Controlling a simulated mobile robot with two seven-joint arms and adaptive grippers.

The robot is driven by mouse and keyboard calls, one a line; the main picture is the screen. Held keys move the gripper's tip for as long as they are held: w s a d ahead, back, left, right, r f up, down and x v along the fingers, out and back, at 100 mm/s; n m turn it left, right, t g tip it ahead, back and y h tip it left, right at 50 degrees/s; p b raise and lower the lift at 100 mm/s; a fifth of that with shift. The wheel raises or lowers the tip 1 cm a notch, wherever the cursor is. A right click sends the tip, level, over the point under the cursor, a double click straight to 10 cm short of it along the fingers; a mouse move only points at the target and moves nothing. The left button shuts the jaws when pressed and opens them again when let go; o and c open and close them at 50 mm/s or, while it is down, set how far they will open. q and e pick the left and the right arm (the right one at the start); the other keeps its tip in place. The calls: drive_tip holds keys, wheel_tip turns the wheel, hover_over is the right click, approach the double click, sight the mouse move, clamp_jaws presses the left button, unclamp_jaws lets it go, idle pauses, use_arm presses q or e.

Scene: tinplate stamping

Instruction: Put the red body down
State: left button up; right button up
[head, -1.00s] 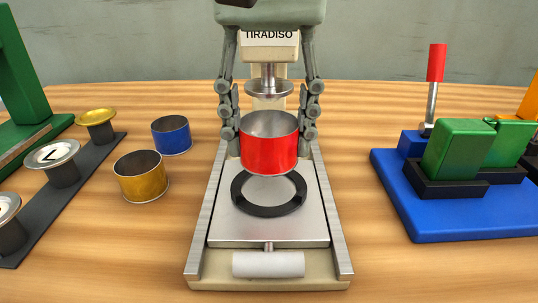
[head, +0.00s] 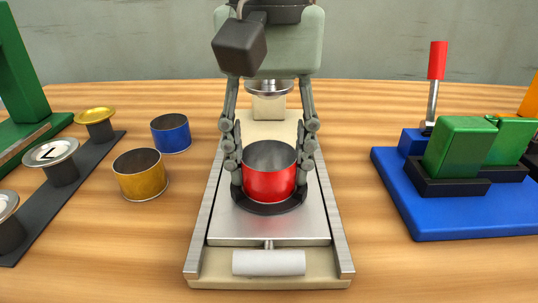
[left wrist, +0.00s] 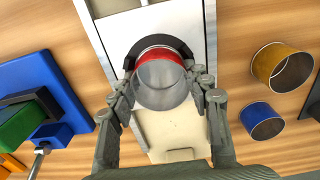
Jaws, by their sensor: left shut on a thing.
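The red body (head: 269,181), an open-topped red can, stands upright at the black ring (head: 268,208) on the sliding plate of the press (head: 240,229). Its lower edge is within or just over the ring; I cannot tell whether it touches the plate. My left gripper (head: 269,160) comes down from above and behind, with its fingers shut on both sides of the red body. In the left wrist view the red body (left wrist: 160,79) sits between the fingertips, with the ring curving around its far side. My right gripper is not in view.
A yellow can (head: 141,177) and a blue can (head: 171,136) stand to the left, near a dark rack (head: 66,197) holding lids. A blue base (head: 440,215) with green blocks and a red-handled lever (head: 436,62) is at the right. The press head (head: 268,87) stands behind my gripper.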

use_arm(q)
drive_tip(key=o, duration=0.9)
drive_tip(key=shift+c, duration=0.2)
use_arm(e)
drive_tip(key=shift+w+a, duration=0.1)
use_arm(q)
drive_tip(key=shift+r, duration=0.2)
wheel_tip(320, 180, up, 12)
drive_tip(key=p, duration=0.1)
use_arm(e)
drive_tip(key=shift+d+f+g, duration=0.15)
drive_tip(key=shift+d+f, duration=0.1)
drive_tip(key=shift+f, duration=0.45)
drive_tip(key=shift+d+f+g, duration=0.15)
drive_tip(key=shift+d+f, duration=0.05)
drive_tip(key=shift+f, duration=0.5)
